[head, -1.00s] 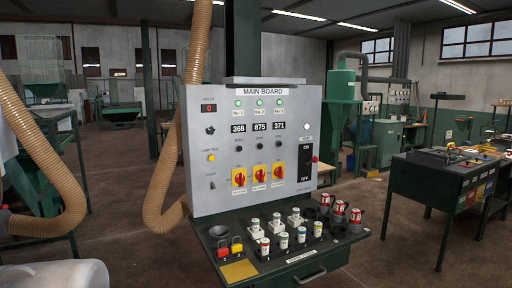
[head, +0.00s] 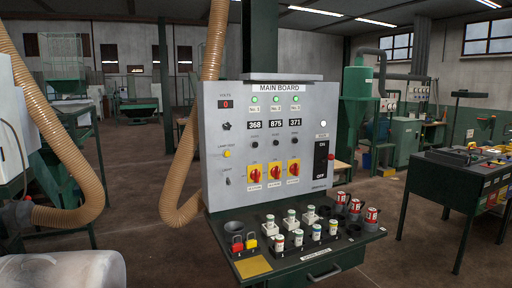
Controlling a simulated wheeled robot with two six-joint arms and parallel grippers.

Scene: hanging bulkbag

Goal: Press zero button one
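The grey main board (head: 219,170) stands upright ahead, near the middle of the head view. It has three number displays reading 368, 875 and 371. A small dark round button (head: 255,144) sits under the left display, below the No. 1 lamp (head: 254,100). Similar small buttons sit under the middle display (head: 276,143) and the right display (head: 295,142). The label texts by these buttons are too small to read surely. Neither of my grippers is in view, and nothing covers the board.
A dark green shelf (head: 345,246) juts out below the board, with padlocks, small canisters and red-and-white tags on it. A tan hose (head: 180,180) hangs at the board's left. A dark table (head: 430,188) stands right. A whitish rounded object (head: 65,270) lies at lower left.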

